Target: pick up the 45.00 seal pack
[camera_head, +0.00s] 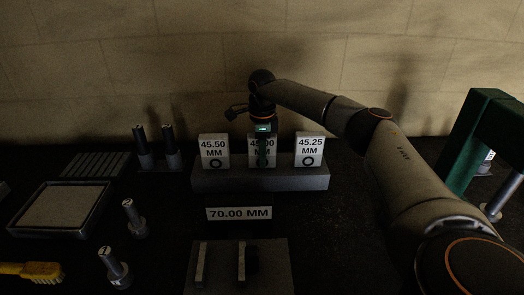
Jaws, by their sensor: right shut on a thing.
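The 45.00 seal pack (255,158) is a white upright card-like box in the middle of a grey block (215,181), between the 45.50 pack (214,151) on its left and the 45.25 pack (309,149) on its right. My right gripper (263,150) comes down from above and is shut on the 45.00 pack, covering part of its label. The pack stands level with its neighbours; I cannot tell whether it touches the block. My left gripper is not in view.
A 70.00 MM sign (239,213) stands in front of the block. A tray (62,208), a yellow brush (32,270) and several dark pins are on the left. A green frame (473,140) stands at right. A plate with two strips (220,268) lies in front.

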